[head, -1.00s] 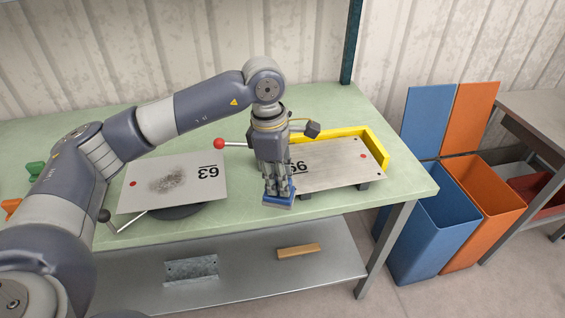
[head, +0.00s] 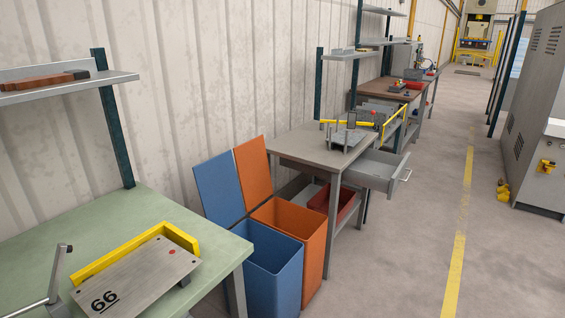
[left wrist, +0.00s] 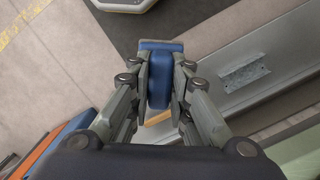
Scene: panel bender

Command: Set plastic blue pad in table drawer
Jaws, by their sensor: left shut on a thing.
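The blue plastic pad (left wrist: 161,46) is held between the two fingers of my left gripper (left wrist: 159,78) in the left wrist view. The gripper is shut on it, and the fingers cover parts of its sides. Neither the pad nor my left gripper shows in the head view. A grey table drawer (head: 372,172) stands pulled out from the grey table (head: 318,146) in the head view, with its handle toward the aisle. My right gripper is in neither view.
A blue bin (head: 272,280) and an orange bin (head: 308,232), lids raised, stand between the green table (head: 150,215) and the grey table. A red crate (head: 340,203) sits under the grey table. The aisle floor (head: 410,260) beside the drawer is clear.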

